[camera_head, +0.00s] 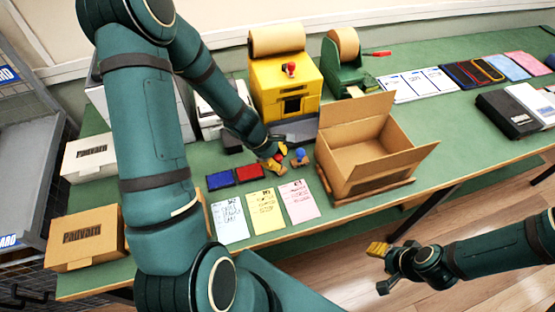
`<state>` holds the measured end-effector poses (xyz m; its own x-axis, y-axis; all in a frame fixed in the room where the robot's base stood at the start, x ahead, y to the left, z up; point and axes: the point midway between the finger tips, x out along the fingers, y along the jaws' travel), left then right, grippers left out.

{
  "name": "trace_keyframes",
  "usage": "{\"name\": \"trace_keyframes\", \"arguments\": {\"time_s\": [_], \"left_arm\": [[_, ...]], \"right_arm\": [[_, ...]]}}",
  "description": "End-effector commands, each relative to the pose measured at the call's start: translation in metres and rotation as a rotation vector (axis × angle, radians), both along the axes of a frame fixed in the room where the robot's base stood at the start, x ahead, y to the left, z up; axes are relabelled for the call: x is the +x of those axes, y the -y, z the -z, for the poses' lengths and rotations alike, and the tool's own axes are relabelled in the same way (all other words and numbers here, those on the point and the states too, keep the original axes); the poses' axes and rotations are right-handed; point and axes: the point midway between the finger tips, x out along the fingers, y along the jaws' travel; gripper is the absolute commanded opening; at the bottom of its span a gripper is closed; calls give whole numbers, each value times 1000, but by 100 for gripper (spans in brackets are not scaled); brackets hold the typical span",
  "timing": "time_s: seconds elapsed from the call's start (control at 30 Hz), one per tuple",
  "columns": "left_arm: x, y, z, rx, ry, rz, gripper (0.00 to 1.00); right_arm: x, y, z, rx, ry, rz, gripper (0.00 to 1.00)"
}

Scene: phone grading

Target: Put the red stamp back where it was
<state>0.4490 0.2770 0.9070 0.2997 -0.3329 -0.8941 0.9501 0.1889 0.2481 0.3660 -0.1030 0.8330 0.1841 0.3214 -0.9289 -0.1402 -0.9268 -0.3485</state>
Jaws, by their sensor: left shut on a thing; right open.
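My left gripper (273,163) is low over the green table, shut on the red stamp (281,155). Only a little of the stamp's red shows; the fingers hide the rest, and I cannot tell whether its base touches the table. The blue stamp (299,157) stands upright just right of the gripper. The red ink pad (249,173) and the blue ink pad (220,179) lie to the left of the gripper. My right gripper (379,267) is open and empty, in front of the table over the floor.
An open cardboard box (372,155) stands right of the stamps. White, yellow (265,211) and pink (299,201) sheets lie in front. A yellow machine (284,85) with a red knob stands behind.

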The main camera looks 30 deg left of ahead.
Motion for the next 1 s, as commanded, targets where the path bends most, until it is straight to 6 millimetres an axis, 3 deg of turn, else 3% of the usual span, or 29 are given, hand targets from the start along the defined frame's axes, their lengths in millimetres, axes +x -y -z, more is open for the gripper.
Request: {"name": "trace_keyframes", "arguments": {"time_s": [0.3, 0.33, 0.4, 0.83, 1.0], "left_arm": [[0, 0, 2, 0, 0, 1, 1], [0, 0, 2, 0, 0, 1, 29], [0, 0, 2, 0, 0, 1, 51], [0, 0, -4, 0, 0, 1, 51], [-8, -9, -32, 2, 3, 2, 51]], "right_arm": [[0, 0, 3, 0, -1, -1, 47], [0, 0, 3, 0, -1, -1, 47], [0, 0, 2, 0, -2, -2, 47], [0, 0, -4, 1, 1, -1, 47], [0, 0, -18, 3, 2, -1, 47]]}}
